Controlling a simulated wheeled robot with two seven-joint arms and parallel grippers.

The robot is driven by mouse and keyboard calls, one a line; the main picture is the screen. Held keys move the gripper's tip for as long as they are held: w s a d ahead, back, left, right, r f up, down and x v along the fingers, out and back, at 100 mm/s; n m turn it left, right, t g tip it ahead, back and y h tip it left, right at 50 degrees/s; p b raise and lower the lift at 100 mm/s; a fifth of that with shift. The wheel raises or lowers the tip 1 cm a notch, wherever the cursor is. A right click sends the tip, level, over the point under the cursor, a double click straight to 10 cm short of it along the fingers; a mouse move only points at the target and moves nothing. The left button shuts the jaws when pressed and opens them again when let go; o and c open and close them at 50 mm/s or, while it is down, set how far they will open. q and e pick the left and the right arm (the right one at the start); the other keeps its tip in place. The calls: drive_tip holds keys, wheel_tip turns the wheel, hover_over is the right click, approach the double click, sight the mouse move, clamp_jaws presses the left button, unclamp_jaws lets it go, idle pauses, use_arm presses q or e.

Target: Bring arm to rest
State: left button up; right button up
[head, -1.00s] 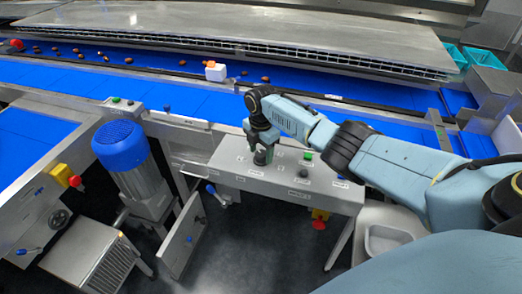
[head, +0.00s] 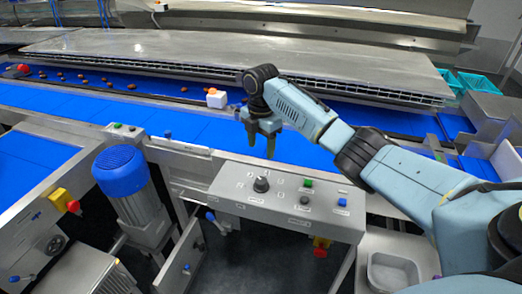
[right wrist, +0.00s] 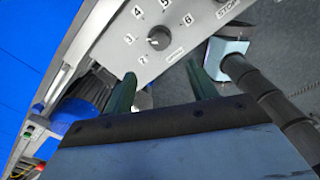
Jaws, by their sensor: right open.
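My right arm reaches in from the right in the head view. My right gripper (head: 262,146) is open and empty, pointing down above the far edge of the grey control panel (head: 225,190). The panel's black rotary knob (head: 261,184) stands uncovered, apart from the gripper. In the right wrist view the two green fingers (right wrist: 160,90) are spread, with nothing between them. The knob (right wrist: 158,38) shows beyond them, ringed by printed numbers. My left gripper is not in view.
A blue conveyor (head: 190,118) with several dates and a white block (head: 217,98) runs behind the panel. A blue motor (head: 120,170) stands at left. A green button (head: 308,183) and a blue button (head: 342,202) sit on the panel. A grey tray (head: 393,271) lies at lower right.

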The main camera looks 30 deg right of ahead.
idle(0.4)
drive_tip(key=s+a+f+m+t, duration=0.1)
drive_tip(key=s+a+f+m, duration=0.5)
drive_tip(key=s+a+f, duration=0.85)
drive_tip(key=s+d+r+m+t, duration=0.1)
drive_tip(key=s+m, duration=0.5)
drive_tip(key=s, duration=0.4)
drive_tip(key=s+d+r+m+t, duration=0.1)
drive_tip(key=s+r+m+t, duration=0.1)
drive_tip(key=s+m, duration=0.6)
drive_tip(key=s+f+n+g+b, duration=0.25)
drive_tip(key=f+b, duration=0.25)
drive_tip(key=f, duration=2.4)
drive_tip(key=s+d+f+b, duration=0.3)
drive_tip(key=s+f+b, duration=0.1)
drive_tip(key=s+f, duration=1.3)
wheel_tip(320, 180, down, 4)
drive_tip(key=shift+s+d+r+b, duration=0.15)
drive_tip(key=shift+s+r+b, duration=0.1)
drive_tip(key=shift+s+b, duration=0.1)
